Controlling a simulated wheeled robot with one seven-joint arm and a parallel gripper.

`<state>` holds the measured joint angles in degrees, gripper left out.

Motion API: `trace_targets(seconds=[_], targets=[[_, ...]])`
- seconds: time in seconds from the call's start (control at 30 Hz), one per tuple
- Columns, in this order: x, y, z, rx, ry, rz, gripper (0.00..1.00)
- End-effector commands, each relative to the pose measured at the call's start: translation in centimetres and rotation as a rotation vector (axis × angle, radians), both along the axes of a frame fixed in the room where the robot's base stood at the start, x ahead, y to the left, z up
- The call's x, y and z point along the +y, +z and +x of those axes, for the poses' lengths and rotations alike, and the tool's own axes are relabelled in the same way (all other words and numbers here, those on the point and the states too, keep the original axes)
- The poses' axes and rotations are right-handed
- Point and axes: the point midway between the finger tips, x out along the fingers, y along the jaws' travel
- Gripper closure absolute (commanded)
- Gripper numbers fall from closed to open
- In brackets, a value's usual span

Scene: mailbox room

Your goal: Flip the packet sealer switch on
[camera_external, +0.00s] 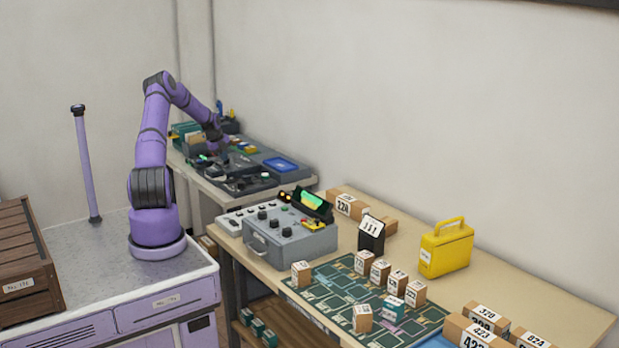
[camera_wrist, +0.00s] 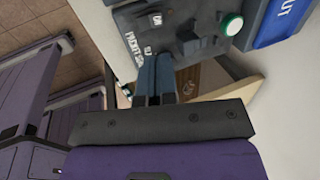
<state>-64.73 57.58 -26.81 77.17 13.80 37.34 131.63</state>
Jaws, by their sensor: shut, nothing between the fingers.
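The packet sealer (camera_wrist: 190,14) is a dark grey panel at the top of the wrist view, with partly readable "PACKET" lettering and an "ON" label. A dark raised block (camera_wrist: 189,42), perhaps the switch, stands on it right of the label. In the external view my gripper (camera_external: 217,146) is low over the back table's dark equipment; the switch is too small to make out.
A blue tray marked "OUT" (camera_wrist: 280,24) lies right of the panel; it also shows in the external view (camera_external: 281,164). A grey control box (camera_external: 290,240), small numbered boxes and a yellow case (camera_external: 446,248) stand on the nearer table. A wooden crate (camera_external: 25,265) is at left.

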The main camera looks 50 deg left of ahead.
Motion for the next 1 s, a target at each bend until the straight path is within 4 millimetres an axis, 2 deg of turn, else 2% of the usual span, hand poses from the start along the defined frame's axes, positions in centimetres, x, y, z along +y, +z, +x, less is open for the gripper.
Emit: trace_targets(seconds=[0.2, 0.5, 0.7, 1.0], targets=[[-0.1, -4.1, 1.3, 0.002, -0.002, -0.003, 1.0], [-0.1, -8.1, 2.6, 0.0, 0.0, -0.001, 1.0], [0.0, -9.0, 2.9, 0.0, 0.001, -0.001, 1.0], [0.0, -9.0, 2.9, 0.0, 0.0, -0.001, 1.0]])
